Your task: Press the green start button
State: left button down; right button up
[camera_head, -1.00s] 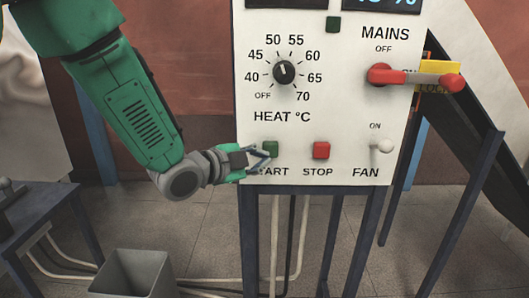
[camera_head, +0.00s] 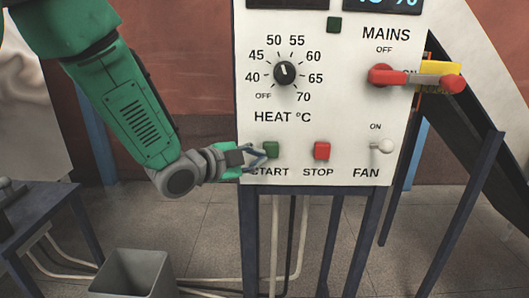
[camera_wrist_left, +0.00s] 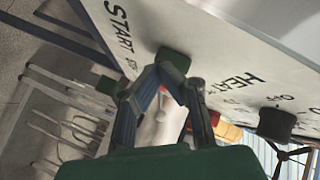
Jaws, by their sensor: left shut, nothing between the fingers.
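The green start button (camera_head: 271,149) sits low on the left of the white control panel, above the START label. My left gripper (camera_head: 264,152) comes from the left, with its fingertips right at the button's left edge. In the left wrist view the gripper (camera_wrist_left: 164,75) is shut and empty, its fingertips meeting just in front of the green button (camera_wrist_left: 174,59). Whether the tips touch the button I cannot tell. My right gripper is not in view.
The red stop button (camera_head: 322,150) is just right of the start button. The heat knob (camera_head: 285,72) is above, and the fan switch (camera_head: 383,146) and red mains handle (camera_head: 385,75) are to the right. A grey bin (camera_head: 133,274) stands below.

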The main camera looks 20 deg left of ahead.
pick_arm(q)
jog(key=shift+d+r, duration=0.2)
jog(key=shift+d, duration=0.95)
jog(key=shift+w+a+f, duration=0.1)
jog(key=shift+a, duration=0.45)
jog(key=shift+w+a, duration=0.15)
jog(key=shift+w, duration=0.1)
jog(key=shift+w+d, duration=0.15)
jog(key=shift+d, duration=0.15)
jog(key=shift+a, duration=0.45)
jog(key=shift+s+d, duration=0.6)
jog(key=shift+d, duration=0.1)
jog(key=shift+s+d, duration=0.2)
jog(key=shift+d, duration=0.25)
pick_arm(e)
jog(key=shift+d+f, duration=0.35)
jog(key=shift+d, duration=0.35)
